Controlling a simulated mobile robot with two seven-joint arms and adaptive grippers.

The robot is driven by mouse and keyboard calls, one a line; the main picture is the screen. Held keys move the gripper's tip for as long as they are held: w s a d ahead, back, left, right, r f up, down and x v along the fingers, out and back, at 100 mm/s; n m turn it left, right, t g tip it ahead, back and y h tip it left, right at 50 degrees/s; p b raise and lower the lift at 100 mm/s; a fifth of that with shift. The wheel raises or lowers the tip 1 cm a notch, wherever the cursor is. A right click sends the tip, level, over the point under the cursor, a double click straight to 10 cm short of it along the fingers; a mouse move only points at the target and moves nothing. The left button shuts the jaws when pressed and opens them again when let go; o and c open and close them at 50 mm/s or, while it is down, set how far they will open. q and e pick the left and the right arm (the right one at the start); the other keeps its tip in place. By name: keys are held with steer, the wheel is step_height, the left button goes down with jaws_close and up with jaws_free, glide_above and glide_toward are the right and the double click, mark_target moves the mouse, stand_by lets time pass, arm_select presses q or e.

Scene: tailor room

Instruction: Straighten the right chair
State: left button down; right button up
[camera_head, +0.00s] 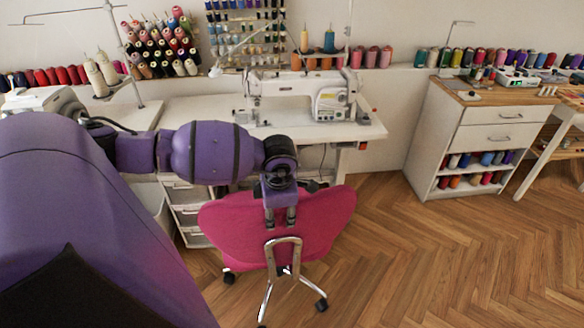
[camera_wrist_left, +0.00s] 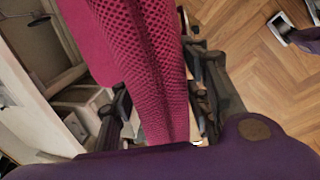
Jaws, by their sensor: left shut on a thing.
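The pink swivel chair (camera_head: 327,217) stands in front of the white sewing table (camera_head: 205,108), its backrest toward me and its chrome legs on casters below. My left gripper (camera_head: 280,215) reaches in from the left and is shut on the top part of the backrest. In the left wrist view the pink mesh backrest (camera_wrist_left: 150,75) runs between the two dark fingers of that gripper (camera_wrist_left: 160,110), one finger on each side. The chair's seat is mostly hidden behind the backrest. My right gripper is not in view.
A white sewing machine (camera_head: 300,96) stands on the table. A drawer unit (camera_head: 190,215) is under the table to the left. A white cabinet (camera_head: 490,135) with thread spools stands at the right. Wooden floor (camera_head: 430,260) is clear to the right of the chair.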

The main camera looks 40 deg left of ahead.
arm_select(q)
steer(key=shift+s+a+m, duration=0.3)
steer(key=shift+s+a, duration=0.3)
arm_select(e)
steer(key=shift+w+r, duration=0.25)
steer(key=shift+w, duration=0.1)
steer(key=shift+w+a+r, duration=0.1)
arm_select(q)
steer(key=c, duration=1)
jaws_free()
steer(key=v, duration=1.2)
